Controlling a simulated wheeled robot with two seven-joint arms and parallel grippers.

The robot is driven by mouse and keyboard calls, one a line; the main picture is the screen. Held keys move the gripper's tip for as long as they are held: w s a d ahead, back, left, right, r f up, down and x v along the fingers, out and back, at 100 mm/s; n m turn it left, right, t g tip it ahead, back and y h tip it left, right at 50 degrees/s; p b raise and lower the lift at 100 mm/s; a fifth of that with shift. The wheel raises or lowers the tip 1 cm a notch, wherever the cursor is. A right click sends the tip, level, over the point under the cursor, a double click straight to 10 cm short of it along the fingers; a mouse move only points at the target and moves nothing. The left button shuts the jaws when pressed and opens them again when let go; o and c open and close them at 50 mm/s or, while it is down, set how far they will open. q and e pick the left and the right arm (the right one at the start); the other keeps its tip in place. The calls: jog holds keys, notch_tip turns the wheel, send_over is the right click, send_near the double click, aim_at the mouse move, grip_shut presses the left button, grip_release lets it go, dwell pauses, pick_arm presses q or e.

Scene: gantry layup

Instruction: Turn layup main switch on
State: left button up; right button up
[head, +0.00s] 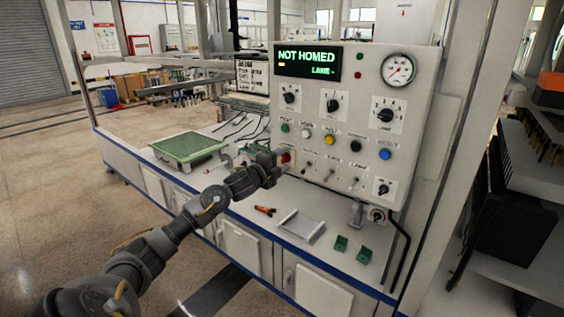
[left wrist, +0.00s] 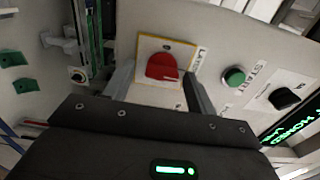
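The main switch is a red rotary knob (left wrist: 162,67) on a white plate with a yellow border, low on the left side of the control panel. In the head view a bit of its red (head: 285,158) shows just beyond my left gripper (head: 274,162). In the left wrist view my left gripper (left wrist: 160,80) is open, with one finger on each side of the red knob and visible gaps between. I cannot tell how near the fingertips are to the panel. The label beside the plate is partly hidden. My right gripper is not in view.
The panel (head: 430,85) has a display (head: 307,62) reading "NOT HOMED", a gauge (head: 398,70), several knobs, buttons and toggles. A green button (left wrist: 233,76) sits close to the switch.

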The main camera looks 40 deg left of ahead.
pick_arm(q)
jog(key=s+b, duration=0.2)
jog(key=s, duration=0.8)
jog(key=shift+s, duration=0.4)
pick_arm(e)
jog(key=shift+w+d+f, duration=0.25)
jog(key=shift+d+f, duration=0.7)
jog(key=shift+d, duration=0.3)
pick_arm(q)
jog(key=shift+d, duration=0.1)
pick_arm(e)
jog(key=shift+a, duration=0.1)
